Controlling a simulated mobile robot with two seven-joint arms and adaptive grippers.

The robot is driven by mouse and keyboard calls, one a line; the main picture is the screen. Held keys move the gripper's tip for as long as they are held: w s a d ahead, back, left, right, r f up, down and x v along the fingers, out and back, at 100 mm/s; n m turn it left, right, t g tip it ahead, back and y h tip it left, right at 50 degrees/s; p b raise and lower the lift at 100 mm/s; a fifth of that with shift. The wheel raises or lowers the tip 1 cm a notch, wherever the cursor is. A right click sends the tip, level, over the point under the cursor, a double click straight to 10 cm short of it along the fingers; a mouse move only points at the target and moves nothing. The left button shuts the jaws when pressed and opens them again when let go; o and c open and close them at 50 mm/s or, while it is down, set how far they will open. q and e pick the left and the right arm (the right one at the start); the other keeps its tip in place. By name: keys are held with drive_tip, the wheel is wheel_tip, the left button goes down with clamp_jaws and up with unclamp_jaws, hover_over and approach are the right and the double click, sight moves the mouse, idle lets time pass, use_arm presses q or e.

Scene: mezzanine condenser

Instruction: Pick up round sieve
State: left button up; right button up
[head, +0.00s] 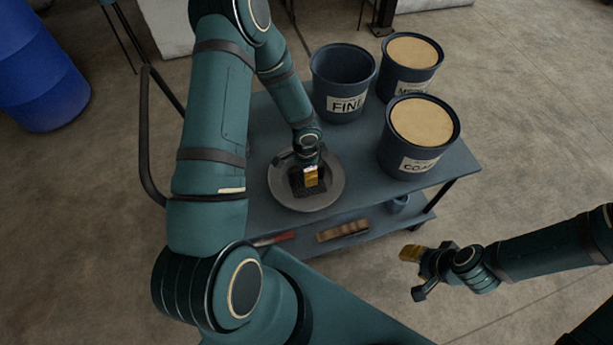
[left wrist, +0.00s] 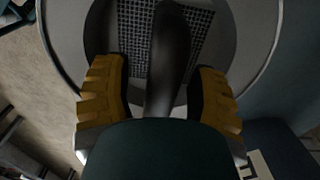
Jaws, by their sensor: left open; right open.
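The round sieve (head: 333,190) is a wide grey disc-shaped pan with a dark mesh in its middle. It lies on the cart's top at the near left edge. My left gripper (head: 311,177) is over its middle, pointing down, open, and hides part of the mesh. In the left wrist view the sieve (left wrist: 225,60) fills the top, with its mesh between the two yellow fingers. A dark rounded bar (left wrist: 170,60) runs between the fingers; I cannot tell whether they touch it. My right gripper (head: 412,272) is open and empty, right of the cart.
A blue-grey cart (head: 270,120) carries an empty bucket labelled FINE (head: 342,85) and two tan-filled buckets, one at the back (head: 412,55) and one in front (head: 420,125). A lower shelf holds a brown block (head: 342,231). A blue barrel (head: 40,70) stands far left.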

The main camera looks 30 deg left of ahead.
use_arm(q)
clamp_jaws()
idle(0.3)
